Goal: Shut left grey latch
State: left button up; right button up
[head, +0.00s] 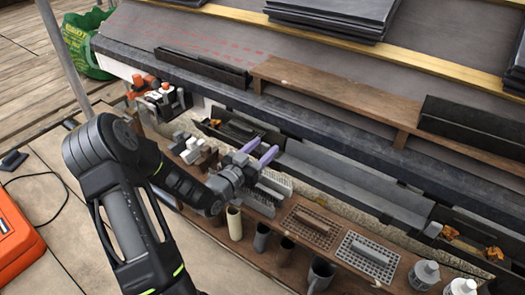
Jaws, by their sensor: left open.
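My left gripper (259,151) reaches in from the left. Its two purple-tipped fingers are apart with nothing seen between them. They are over the left end of the grey gutter length (345,178), at the gap beside the dark left gutter piece (232,130). I cannot make out the left grey latch clearly; the gripper may cover it. A small light grey block (433,229) shows at the right end of the grey gutter, by the right gutter piece with orange leaves. My right gripper is not in view.
The roof edge with dark tiles (335,15) rises behind. An orange case (18,235) is at the lower left.

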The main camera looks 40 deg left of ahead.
pick_arm(q)
jog(key=shift+c, duration=0.6)
grip_shut()
